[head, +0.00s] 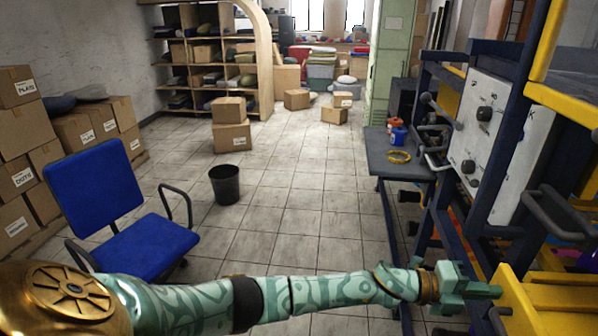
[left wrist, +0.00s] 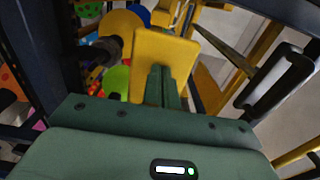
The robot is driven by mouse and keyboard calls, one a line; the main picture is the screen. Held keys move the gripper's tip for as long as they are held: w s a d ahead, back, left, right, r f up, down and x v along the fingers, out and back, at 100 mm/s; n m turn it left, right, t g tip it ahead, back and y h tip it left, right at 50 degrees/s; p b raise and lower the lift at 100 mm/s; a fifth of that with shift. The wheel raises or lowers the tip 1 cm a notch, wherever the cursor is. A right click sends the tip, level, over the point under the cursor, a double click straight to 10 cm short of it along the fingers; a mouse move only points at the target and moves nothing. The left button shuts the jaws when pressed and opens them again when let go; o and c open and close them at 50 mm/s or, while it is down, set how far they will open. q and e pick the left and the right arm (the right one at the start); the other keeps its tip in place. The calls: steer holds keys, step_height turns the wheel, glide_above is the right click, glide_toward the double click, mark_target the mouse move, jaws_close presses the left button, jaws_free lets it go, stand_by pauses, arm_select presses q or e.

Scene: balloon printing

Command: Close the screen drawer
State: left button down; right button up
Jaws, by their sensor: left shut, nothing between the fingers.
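A yellow drawer-like part (head: 550,302) sticks out of the blue and yellow machine at the lower right of the head view; I take it as the screen drawer. My left arm reaches across the bottom of that view, and my left gripper (head: 488,291) is beside the yellow part's left end. In the left wrist view the shut, empty fingers (left wrist: 164,78) lie in front of a yellow panel (left wrist: 167,52). I cannot tell whether they touch it. How far the drawer is out is cut off by the frame. My right gripper is not in view.
The machine's blue frame (head: 505,165) and a grey handle (head: 560,212) stand close above my left gripper. A dark side table (head: 398,168) holds a yellow ring and small containers. A blue chair (head: 145,245) stands at the left.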

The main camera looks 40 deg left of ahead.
mark_target(506, 292)
arm_select(q)
steer(key=b+x, duration=0.1)
steer(key=x, duration=0.3)
steer(key=shift+r, duration=0.25)
